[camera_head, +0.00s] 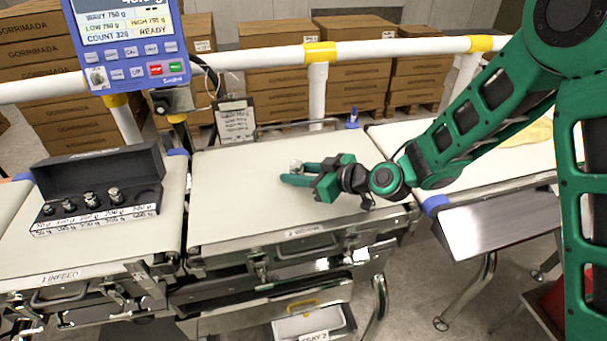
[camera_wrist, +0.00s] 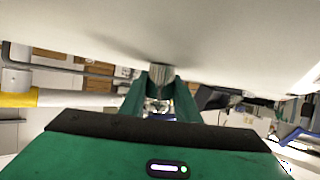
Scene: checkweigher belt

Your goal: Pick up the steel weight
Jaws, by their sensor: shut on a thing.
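The steel weight (camera_wrist: 160,71) is a small silvery cylinder between my fingertips in the wrist view. In the head view only a little of the weight (camera_head: 296,165) shows by the fingers. My gripper (camera_head: 297,174) is green and shut on the weight, low over the middle belt (camera_head: 235,185). In the wrist view my gripper (camera_wrist: 161,84) has a finger on each side of the weight. I cannot tell whether the weight touches the belt.
A black case (camera_head: 92,165) with several smaller weights stands on the infeed belt at left. A blue display (camera_head: 130,45) stands behind it. A clipboard (camera_head: 236,122) and a white rail (camera_head: 270,57) are behind the middle belt. Much of that belt is clear.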

